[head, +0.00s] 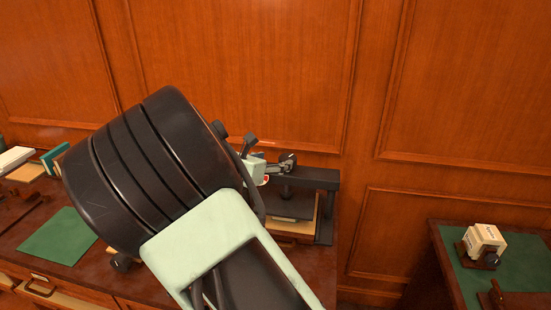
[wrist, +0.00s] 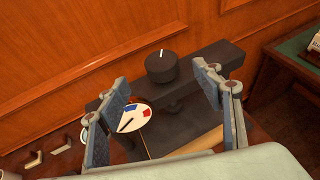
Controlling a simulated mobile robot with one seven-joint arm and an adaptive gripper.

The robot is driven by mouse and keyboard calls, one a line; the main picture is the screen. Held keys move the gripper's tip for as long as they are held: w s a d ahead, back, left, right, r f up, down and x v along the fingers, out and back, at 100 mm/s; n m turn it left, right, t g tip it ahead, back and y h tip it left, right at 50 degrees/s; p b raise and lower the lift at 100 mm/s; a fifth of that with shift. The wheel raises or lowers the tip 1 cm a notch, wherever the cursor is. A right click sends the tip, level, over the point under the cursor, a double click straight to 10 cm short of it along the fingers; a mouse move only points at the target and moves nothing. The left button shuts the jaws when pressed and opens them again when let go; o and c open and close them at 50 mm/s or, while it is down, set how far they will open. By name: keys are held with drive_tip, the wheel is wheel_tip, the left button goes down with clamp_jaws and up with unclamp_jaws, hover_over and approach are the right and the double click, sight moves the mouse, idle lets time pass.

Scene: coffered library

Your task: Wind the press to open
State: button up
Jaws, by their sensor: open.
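The press (head: 318,180) is a dark frame with a top beam at the right end of the desk, partly hidden behind my arm in the head view. In the wrist view its beam (wrist: 188,103) carries a round black knob (wrist: 161,69) with a white mark on top. A white dial (wrist: 131,115) with blue and red sectors and a dark pointer sits by the beam's left end. My gripper (wrist: 160,76) is open and empty, with its fingers to the left and right of the knob. I cannot tell whether the fingertips reach down to it.
The wood-panelled wall (head: 245,60) rises close behind the press. A green mat (head: 58,237) and books (head: 16,158) lie on the desk at left. A second desk with a green top (head: 455,262) stands at right, holding a small cream block (head: 485,240).

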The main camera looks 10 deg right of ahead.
sight(287, 158)
drive_tip(key=shift+m, duration=0.3)
drive_tip(key=p+x, duration=0.2)
drive_tip(key=x, duration=0.8)
drive_tip(key=shift+w+d+f, duration=0.1)
drive_tip(key=shift+f, duration=0.15)
drive_tip(key=shift+c, duration=0.6)
drive_tip(key=c, duration=1.1)
